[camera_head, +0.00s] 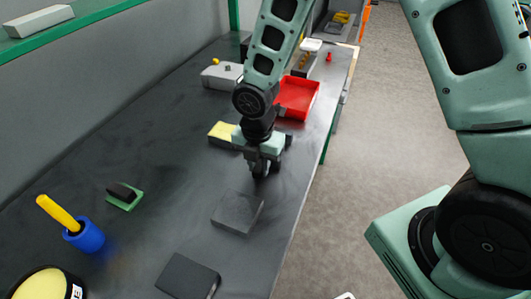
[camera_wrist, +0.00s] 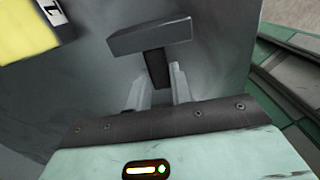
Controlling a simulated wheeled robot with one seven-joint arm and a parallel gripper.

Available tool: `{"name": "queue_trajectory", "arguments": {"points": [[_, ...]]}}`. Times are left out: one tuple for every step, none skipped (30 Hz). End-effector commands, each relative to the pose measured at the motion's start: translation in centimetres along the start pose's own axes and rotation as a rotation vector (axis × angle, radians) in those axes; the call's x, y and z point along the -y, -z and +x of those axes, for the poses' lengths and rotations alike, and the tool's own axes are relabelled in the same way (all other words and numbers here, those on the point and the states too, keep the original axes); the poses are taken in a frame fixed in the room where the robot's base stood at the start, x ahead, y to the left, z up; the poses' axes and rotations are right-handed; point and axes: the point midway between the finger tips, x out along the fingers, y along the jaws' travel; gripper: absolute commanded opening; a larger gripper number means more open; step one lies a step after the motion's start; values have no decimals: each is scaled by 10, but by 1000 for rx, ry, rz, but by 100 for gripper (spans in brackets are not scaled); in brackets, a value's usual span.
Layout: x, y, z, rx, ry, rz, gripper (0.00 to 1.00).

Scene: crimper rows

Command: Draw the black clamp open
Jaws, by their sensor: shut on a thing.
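In the wrist view, a dark grey-black T-shaped piece (camera_wrist: 150,36), apparently the black clamp, shows a broad flat bar with a narrow stem. My gripper (camera_wrist: 160,85) is shut on the stem, one finger on each side, and the bar lies just beyond the fingertips. In the head view my gripper (camera_head: 261,168) points down, low over the dark bench top near its right edge. There the held piece is mostly hidden by the gripper and wrist. I cannot tell whether the clamp is open or closed.
A yellow block (camera_head: 221,131) stands beside my wrist. Dark slabs (camera_head: 237,212) and (camera_head: 187,277) lie nearer. A blue cup (camera_head: 84,237) and green-based block (camera_head: 125,197) stand left. The bench's middle left is clear.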

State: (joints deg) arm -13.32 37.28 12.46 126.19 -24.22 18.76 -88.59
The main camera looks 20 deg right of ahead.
Motion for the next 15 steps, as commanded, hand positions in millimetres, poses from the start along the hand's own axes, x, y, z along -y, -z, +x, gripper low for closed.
{"name": "queue_trajectory", "arguments": {"points": [[-1, 10, 0, -3, -1, -7, 0], [0, 13, 0, -3, -1, -7, 0], [0, 15, 0, -3, -1, -6, 0], [0, 16, 0, -3, -1, -5, 0], [0, 16, 0, -3, -1, -4, 0], [0, 16, 0, -3, -1, -4, 0], [0, 16, 0, -3, -1, -4, 0], [0, 16, 0, -4, -1, -4, 0], [0, 16, 0, -4, -1, -4, 0], [0, 16, 0, -4, -1, -4, 0], [0, 16, 0, -4, -1, -4, 0], [0, 16, 0, -4, -1, -4, 24], [0, 16, 0, -4, -1, -3, 33], [0, 16, 0, -3, -1, -3, 41], [0, 16, 0, -3, -1, -3, 44]]}}
